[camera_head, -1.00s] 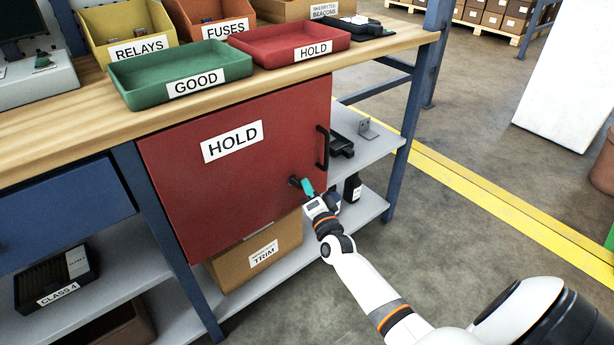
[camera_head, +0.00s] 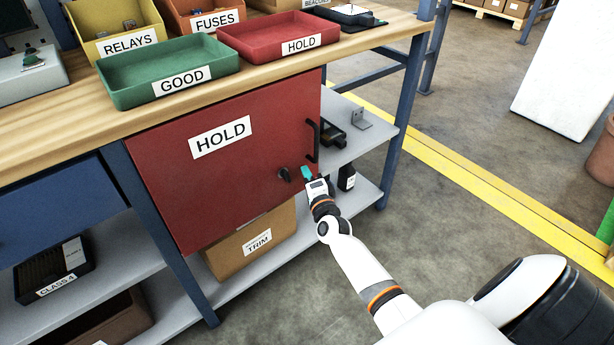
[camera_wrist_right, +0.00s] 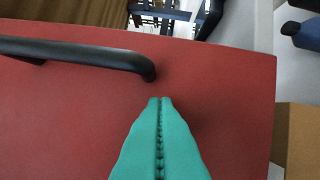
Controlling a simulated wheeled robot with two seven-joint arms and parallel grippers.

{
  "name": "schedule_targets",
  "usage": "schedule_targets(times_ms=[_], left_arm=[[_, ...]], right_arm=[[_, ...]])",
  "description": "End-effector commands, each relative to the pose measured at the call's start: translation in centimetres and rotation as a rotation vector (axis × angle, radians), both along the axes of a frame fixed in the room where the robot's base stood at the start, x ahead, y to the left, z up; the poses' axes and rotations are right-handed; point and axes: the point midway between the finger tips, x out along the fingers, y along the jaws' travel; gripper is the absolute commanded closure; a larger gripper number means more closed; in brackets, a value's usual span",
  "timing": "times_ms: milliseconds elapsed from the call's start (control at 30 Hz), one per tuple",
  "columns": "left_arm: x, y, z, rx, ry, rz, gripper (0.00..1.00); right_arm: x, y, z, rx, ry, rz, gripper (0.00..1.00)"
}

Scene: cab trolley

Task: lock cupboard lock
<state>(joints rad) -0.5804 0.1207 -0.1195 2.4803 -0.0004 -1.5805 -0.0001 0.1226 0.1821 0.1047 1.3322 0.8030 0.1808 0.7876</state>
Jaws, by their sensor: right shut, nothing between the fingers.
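The red cupboard door (camera_head: 225,180), labelled HOLD, is closed under the bench. Its dark round lock knob (camera_head: 284,174) sits low on the right part of the door; its exact turn is too small to tell. The black door handle (camera_head: 313,141) is above and right of the lock, and it also shows in the right wrist view (camera_wrist_right: 90,52). My right gripper (camera_head: 306,171) has teal fingers, shut and empty, just right of the lock and apart from it. In the right wrist view the shut fingertips (camera_wrist_right: 160,101) point at the red door below the handle. The lock is not visible there.
A green GOOD tray (camera_head: 170,75) and a red HOLD tray (camera_head: 280,38) stand on the bench above. A TRIM box (camera_head: 245,240) is on the shelf below the door. A black bottle (camera_head: 347,177) stands on the shelf behind my gripper.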

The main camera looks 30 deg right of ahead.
Motion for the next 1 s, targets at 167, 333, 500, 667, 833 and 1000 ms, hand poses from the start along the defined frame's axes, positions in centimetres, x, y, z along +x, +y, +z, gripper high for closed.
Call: schedule_targets(times_ms=[167, 333, 500, 667, 833, 1000], left_arm=[[0.0, -0.3, 0.8, -0.011, -0.001, 0.003, 0.18], [0.7, -0.1, -1.4, 0.002, 0.014, -0.002, 0.18], [1.2, -0.2, -3.0, 0.000, 0.020, -0.002, 0.18], [1.3, -0.3, -3.7, 0.000, 0.023, -0.003, 0.18], [1.3, -0.3, -3.9, 0.000, 0.022, -0.003, 0.18], [1.3, -0.3, -3.9, 0.000, 0.022, -0.003, 0.18]], right_arm=[[-2.4, 0.6, 0.0, 0.001, 0.002, 0.001, 1.00], [-5.3, 1.3, -0.3, 0.000, 0.002, 0.001, 1.00], [-8.0, 2.0, -0.6, -0.001, 0.003, 0.001, 1.00], [-9.3, 2.3, -0.7, -0.001, -0.001, 0.000, 1.00], [-9.6, 2.4, -0.7, -0.001, -0.001, -0.001, 1.00], [-9.6, 2.4, -0.7, 0.000, -0.001, -0.001, 1.00]])
